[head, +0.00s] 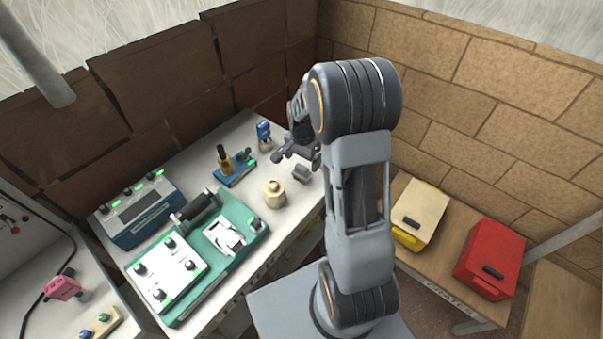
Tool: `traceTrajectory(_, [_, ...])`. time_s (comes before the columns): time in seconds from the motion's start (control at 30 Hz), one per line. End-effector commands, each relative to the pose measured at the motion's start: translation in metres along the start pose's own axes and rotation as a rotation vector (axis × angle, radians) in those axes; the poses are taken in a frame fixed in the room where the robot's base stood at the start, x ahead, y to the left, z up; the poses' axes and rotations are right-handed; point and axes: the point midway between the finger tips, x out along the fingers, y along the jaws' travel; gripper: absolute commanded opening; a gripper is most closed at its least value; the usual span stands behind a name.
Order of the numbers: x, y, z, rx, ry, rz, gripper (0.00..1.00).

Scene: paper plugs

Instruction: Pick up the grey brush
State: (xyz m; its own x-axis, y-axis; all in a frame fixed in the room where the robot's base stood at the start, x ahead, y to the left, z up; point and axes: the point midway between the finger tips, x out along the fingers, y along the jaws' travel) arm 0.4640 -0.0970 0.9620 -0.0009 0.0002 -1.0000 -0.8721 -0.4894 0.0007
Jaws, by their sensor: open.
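A small grey block-like thing (302,174), most likely the grey brush, lies on the white bench top (285,222) near its far right end. Its bristles are too small to make out. My gripper (296,160) is open, with its fingers spread just above and behind the brush in the picture. It holds nothing. I cannot tell the exact height gap between the fingers and the brush. My arm stands just right of the brush and hides part of the bench's right end.
A cream jar (273,193) stands close to the left of the brush. A blue stand with a brass-coloured piece (228,168) and a blue-topped item (264,135) are nearby. A green machine (200,255) fills the bench front. Yellow (418,215) and red (489,258) boxes sit right.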

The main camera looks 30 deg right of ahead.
Motion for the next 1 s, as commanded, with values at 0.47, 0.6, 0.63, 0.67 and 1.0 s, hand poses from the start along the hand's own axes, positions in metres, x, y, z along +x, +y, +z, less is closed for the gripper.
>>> traceTrajectory(0.47, [0.04,0.0,0.005,-0.003,-0.004,0.004,0.94])
traceTrajectory(0.6, [0.059,0.0,0.006,-0.003,-0.002,0.003,0.94])
traceTrajectory(0.63, [0.062,0.0,0.006,-0.003,-0.002,0.003,0.94])
traceTrajectory(0.67, [0.065,0.0,0.005,-0.003,-0.001,0.001,0.94])
traceTrajectory(1.0, [0.073,-0.001,0.005,-0.002,0.001,-0.001,0.94])
